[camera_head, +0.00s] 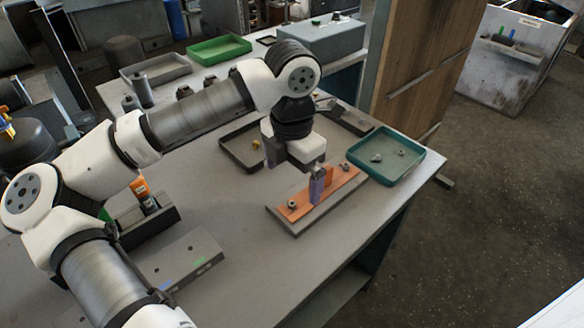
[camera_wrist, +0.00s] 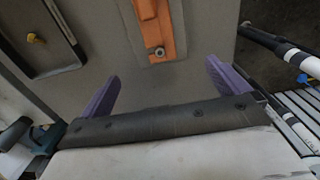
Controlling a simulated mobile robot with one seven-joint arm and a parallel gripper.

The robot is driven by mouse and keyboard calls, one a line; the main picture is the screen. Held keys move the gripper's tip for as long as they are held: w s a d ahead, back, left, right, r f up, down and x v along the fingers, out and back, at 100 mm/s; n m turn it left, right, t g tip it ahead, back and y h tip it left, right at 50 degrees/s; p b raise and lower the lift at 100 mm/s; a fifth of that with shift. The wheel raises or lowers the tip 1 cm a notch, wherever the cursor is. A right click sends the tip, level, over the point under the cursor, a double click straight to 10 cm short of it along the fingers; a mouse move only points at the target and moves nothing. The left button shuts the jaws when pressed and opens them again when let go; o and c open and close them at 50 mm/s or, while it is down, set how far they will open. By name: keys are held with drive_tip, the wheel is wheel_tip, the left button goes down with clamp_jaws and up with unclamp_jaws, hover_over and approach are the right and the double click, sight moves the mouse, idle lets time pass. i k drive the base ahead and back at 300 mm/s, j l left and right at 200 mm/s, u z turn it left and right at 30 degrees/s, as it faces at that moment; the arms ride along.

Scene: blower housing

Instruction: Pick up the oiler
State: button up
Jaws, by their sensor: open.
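A small yellow brass-coloured fitting (camera_head: 255,144), which may be the oiler, lies in a dark tray; I cannot tell for sure. It also shows in the wrist view (camera_wrist: 37,38) at the upper left. My gripper (camera_head: 319,186) is over the front of the table, to the right of that tray. In the wrist view its two purple fingers (camera_wrist: 165,88) are wide apart with only bare grey table between them. An orange plate (camera_head: 343,186) with hex fittings lies on a grey base near my fingers. It also shows beyond the fingers in the wrist view (camera_wrist: 162,46).
A teal tray (camera_head: 418,166) with small metal parts stands at the table's right corner. The dark tray (camera_head: 232,157) has a raised rim. An orange-topped bottle (camera_head: 140,187) stands in a holder at left. A green tray (camera_head: 219,61) lies farther back.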

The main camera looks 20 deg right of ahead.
sight(139, 187)
drive_tip(key=k, duration=1)
